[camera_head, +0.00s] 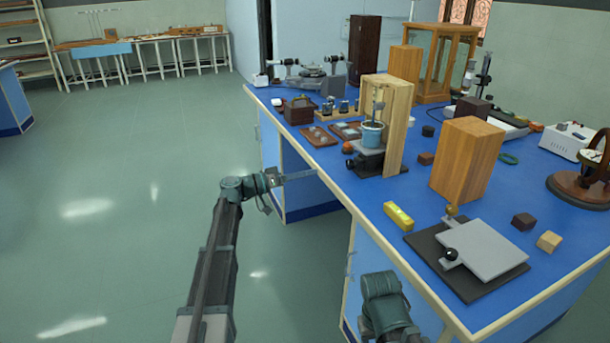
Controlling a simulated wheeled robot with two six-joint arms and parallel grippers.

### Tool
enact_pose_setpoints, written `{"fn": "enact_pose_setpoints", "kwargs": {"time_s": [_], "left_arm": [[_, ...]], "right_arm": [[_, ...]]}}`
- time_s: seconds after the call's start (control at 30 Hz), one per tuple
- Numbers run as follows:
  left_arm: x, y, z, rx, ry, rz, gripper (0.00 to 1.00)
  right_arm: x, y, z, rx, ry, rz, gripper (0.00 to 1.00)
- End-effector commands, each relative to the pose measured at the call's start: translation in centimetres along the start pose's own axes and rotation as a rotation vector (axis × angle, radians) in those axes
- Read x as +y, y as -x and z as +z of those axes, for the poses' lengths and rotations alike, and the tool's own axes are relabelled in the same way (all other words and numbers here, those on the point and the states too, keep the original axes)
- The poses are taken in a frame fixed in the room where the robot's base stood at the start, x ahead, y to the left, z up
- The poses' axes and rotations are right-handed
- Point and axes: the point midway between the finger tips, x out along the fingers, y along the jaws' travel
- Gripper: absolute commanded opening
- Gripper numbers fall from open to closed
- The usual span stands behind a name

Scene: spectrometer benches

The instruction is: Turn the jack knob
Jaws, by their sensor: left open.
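A lab jack with a grey top plate (487,248) on a dark base lies near the front edge of the blue bench. A black round knob (450,254) sits at its left side, and a brass-coloured knob (452,210) shows at its back corner. A second, smaller jack (368,162) stands farther back under a blue pot, with small round knobs at its left. My left gripper (301,175) is open and empty, over the floor just left of the bench edge, apart from both jacks. Part of my right arm shows at the bottom; its gripper is not visible.
A yellow level (398,215) lies left of the front jack. A tall wooden block (467,160) and a wooden stand (394,120) rise behind. Small blocks (549,241) lie to the right. The floor at left is clear.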

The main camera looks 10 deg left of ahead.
Motion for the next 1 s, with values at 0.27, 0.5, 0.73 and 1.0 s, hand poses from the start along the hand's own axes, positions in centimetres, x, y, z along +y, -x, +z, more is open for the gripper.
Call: {"fn": "enact_pose_setpoints", "kwargs": {"time_s": [0.27, 0.5, 0.73, 1.0], "left_arm": [[-0.02, 0.06, -0.02, 0.000, 0.090, 0.000, 0.74], [-0.02, 0.05, -0.02, 0.000, 0.093, 0.000, 0.74], [-0.03, 0.04, 0.12, 0.000, -0.085, 0.000, 0.74], [-0.04, 0.01, 0.32, 0.000, -0.523, 0.001, 0.74]], "right_arm": [[0.00, 0.00, 0.00, 0.000, 0.000, 0.000, 0.50], [0.00, 0.00, 0.00, 0.000, 0.000, 0.000, 0.50], [-0.01, -0.12, -0.01, 0.000, 0.000, 0.000, 0.50], [-0.02, -0.29, -0.02, 0.000, 0.000, 0.000, 0.50]]}}
